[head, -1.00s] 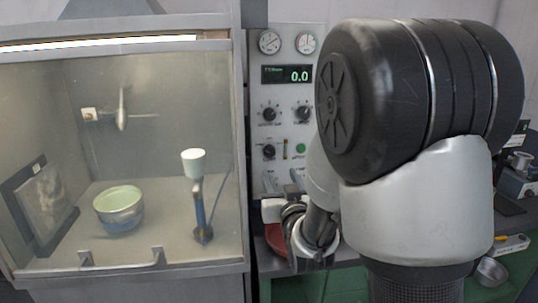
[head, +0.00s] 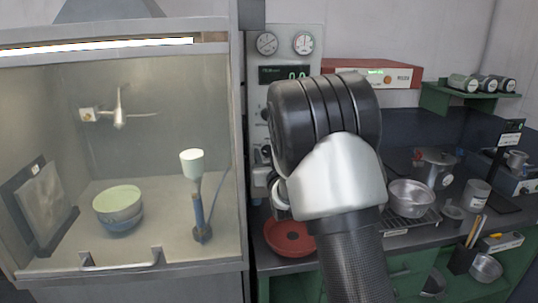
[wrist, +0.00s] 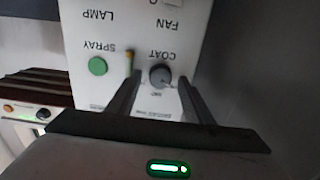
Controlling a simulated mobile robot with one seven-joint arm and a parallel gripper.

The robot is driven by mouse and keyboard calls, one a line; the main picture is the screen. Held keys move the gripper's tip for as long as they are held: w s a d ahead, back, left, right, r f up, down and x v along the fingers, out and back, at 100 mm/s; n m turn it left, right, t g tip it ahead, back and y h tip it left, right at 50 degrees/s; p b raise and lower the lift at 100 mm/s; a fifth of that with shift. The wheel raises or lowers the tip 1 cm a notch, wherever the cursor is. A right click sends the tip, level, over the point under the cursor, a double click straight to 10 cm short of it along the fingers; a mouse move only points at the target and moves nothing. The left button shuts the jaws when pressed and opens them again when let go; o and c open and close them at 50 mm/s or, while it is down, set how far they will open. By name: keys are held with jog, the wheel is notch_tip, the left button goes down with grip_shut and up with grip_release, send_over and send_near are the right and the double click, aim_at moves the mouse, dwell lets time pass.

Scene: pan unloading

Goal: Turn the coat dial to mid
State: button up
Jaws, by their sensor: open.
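The coat dial (wrist: 160,75) is a dark round knob on the pale control panel, under the upside-down label COAT in the wrist view. My gripper (wrist: 158,88) is open, with its two dark fingers on either side of the dial's lower part in that view. Whether the fingers touch the dial I cannot tell. In the head view my arm covers the panel's lower knobs, the coat dial and my gripper. The control panel (head: 285,33) shows there only by its top gauges, part of its display and its left edge.
The green spray button (wrist: 97,66) and a small lever sit beside the dial. A glass-fronted booth (head: 240,120) stands left of the panel, holding a bowl (head: 118,205) and a cup on a stand (head: 192,162). A red pan (head: 285,238) lies below the panel; pots crowd the bench at right.

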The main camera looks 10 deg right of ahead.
jog(key=c, duration=1)
jog(key=shift+c, duration=0.2)
jog(key=shift+f+b, duration=0.15)
jog(key=shift+b, duration=0.35)
jog(key=m+b, duration=0.1)
jog(key=b, duration=0.1)
jog(key=m+b, duration=0.2)
jog(key=shift+d+f+b, duration=0.15)
jog(key=shift+f+b, duration=0.05)
jog(key=shift+b, duration=0.1)
jog(key=m+b, duration=0.3)
jog(key=b, duration=0.2)
jog(key=m+b, duration=0.4)
jog(key=shift+r, duration=0.15)
jog(key=shift+m+b, duration=0.6)
jog(key=shift+m, duration=0.3)
jog(key=shift+r, duration=0.15)
